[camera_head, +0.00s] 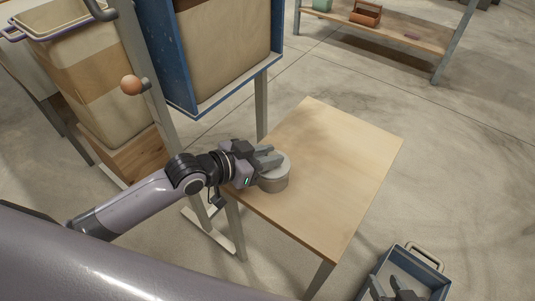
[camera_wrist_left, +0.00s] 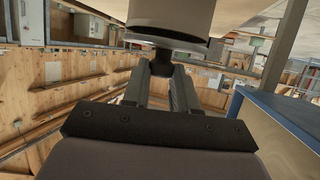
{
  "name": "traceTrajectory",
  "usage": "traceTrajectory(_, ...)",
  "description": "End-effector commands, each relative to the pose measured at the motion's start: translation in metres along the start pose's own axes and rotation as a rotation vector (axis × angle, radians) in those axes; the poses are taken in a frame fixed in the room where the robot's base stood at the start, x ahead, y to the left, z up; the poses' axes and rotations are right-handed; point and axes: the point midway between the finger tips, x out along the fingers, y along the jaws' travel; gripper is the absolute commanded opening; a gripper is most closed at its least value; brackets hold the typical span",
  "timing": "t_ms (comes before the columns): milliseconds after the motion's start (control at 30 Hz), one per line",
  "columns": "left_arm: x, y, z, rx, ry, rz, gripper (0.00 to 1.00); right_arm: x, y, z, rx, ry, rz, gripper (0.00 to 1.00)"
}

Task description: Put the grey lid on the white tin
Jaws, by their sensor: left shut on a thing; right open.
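The white tin (camera_head: 274,184) stands upright on the wooden table near its left edge. It also shows at the top of the left wrist view (camera_wrist_left: 170,12), which looks upside down. The grey lid (camera_head: 284,166) is over the tin's top; its rim and dark knob (camera_wrist_left: 163,57) show in the wrist view. My left gripper (camera_head: 268,157) is shut on the lid's knob. A dark line shows between lid and tin at one side, so I cannot tell whether the lid sits flush. My right gripper (camera_head: 395,288) is open and empty at the bottom right, partly cut off.
The wooden table (camera_head: 335,165) is otherwise bare, with free room to the right of the tin. A blue-framed bin (camera_head: 220,50) stands behind it on legs. A blue crate (camera_head: 425,268) is at the lower right, behind my right gripper. A low shelf (camera_head: 400,28) is at the back.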

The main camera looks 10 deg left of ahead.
Motion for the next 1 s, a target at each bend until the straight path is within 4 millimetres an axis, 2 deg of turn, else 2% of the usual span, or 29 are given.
traceTrajectory(900, -0.0001, 0.0003, -0.0003, 0.000, 0.001, 0.000, 0.00, -0.0037, 0.0005, -0.0046, -0.005, 0.000, 0.000, 0.43)
traceTrajectory(933, -0.0001, 0.0003, -0.0004, 0.000, 0.001, 0.000, 0.34, -0.0037, 0.0006, -0.0046, -0.005, 0.000, 0.000, 0.43)
traceTrajectory(1000, -0.0001, 0.0003, -0.0004, 0.000, 0.001, 0.000, 0.57, -0.0037, 0.0006, -0.0046, -0.005, 0.000, 0.000, 0.43)
